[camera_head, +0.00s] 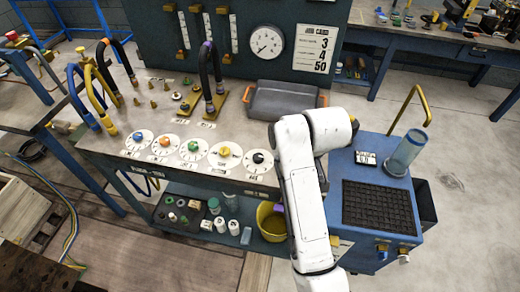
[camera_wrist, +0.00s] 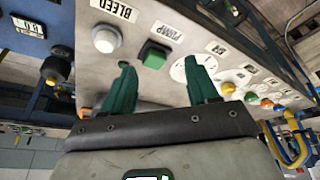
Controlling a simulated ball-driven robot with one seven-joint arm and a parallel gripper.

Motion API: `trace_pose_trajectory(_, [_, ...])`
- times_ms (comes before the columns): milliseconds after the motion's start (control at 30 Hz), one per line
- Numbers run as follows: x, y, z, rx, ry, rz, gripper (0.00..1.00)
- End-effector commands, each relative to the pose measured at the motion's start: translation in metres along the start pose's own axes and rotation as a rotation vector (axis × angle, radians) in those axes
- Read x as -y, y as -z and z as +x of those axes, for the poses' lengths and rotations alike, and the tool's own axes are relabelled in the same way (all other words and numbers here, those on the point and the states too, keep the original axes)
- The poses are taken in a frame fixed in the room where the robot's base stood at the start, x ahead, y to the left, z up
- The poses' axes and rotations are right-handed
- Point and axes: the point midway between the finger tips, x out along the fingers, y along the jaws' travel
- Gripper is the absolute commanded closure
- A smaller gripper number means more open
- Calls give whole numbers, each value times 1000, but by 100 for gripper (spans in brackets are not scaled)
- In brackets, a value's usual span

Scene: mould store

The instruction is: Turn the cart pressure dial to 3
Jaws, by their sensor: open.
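A blue cart (camera_head: 340,200) stands right of the bench. Its top carries a small display (camera_head: 366,157), which shows upside down in the wrist view (camera_wrist: 30,28) with digits I cannot read surely. A dark knob with a yellow part (camera_wrist: 55,68) sits near that display; I cannot tell its setting.
The bench has a row of white-disc dials (camera_head: 193,147), a grey tray (camera_head: 286,100) and a back board with a gauge (camera_head: 267,42) and job card (camera_head: 315,48). A white knob (camera_wrist: 105,39) and green button (camera_wrist: 153,54) are close to my fingers. A clear cylinder (camera_head: 406,152) stands on the cart.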

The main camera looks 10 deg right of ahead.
Motion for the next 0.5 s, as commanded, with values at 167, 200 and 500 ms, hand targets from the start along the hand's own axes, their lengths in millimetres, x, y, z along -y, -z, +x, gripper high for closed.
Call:
trace_pose_trajectory(167, [34,57,-22,-26,56,-60,41])
trace_pose_trajectory(200, [39,62,-24,-28,64,-67,41])
trace_pose_trajectory(500, [47,70,-6,-27,75,-78,41])
